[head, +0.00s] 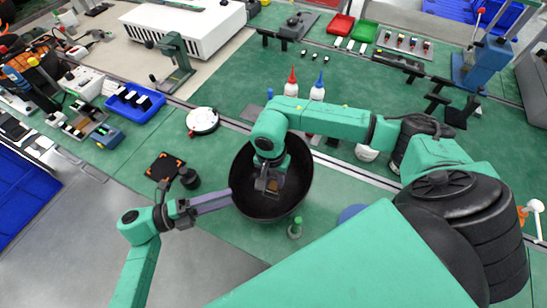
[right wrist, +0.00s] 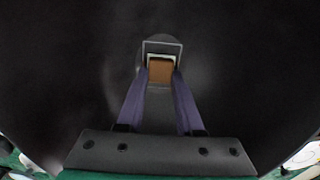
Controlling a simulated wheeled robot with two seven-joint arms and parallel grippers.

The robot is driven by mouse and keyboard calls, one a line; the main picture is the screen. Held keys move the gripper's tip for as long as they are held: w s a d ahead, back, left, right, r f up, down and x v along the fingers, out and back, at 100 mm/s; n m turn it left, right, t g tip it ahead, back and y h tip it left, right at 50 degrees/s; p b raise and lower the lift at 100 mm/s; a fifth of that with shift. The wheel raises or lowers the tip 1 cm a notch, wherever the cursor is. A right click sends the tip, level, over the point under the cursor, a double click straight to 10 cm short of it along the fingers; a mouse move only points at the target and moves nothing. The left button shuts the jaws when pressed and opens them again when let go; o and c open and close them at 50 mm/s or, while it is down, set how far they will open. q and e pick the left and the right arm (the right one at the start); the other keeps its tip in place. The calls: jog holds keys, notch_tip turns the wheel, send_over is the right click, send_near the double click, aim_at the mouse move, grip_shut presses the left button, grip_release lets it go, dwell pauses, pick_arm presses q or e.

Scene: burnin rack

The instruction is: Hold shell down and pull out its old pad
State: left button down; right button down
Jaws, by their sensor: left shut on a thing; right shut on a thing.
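The shell (head: 298,190) is a large black bowl standing open side up on the green bench in the middle of the head view. Its dark inner wall fills most of the right wrist view (right wrist: 60,70). My left gripper (head: 231,195) is shut on the shell's left rim. My right gripper (head: 272,187) reaches down inside the shell. In the right wrist view its two purple fingers are shut on the old pad (right wrist: 160,70), a small brown block with a pale edge, in a grey holder (right wrist: 162,47). I cannot tell whether the pad is still seated.
Left of the shell are a black mat with orange corners (head: 164,167), a dark round knob (head: 189,178) and a white round dish (head: 202,121). A small green-topped bottle (head: 295,228) stands close in front. Red-capped (head: 291,82) and blue-capped (head: 318,88) bottles stand behind my right arm.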

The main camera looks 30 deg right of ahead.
aim_at(274, 182)
pick_arm(q)
jog(key=shift+c, duration=0.9)
grip_release()
pick_arm(e)
notch_tip(274, 182, up, 10)
pick_arm(q)
jog(key=w+a, duration=0.2)
jog(key=a, duration=0.9)
jog(key=shift+a, duration=0.4)
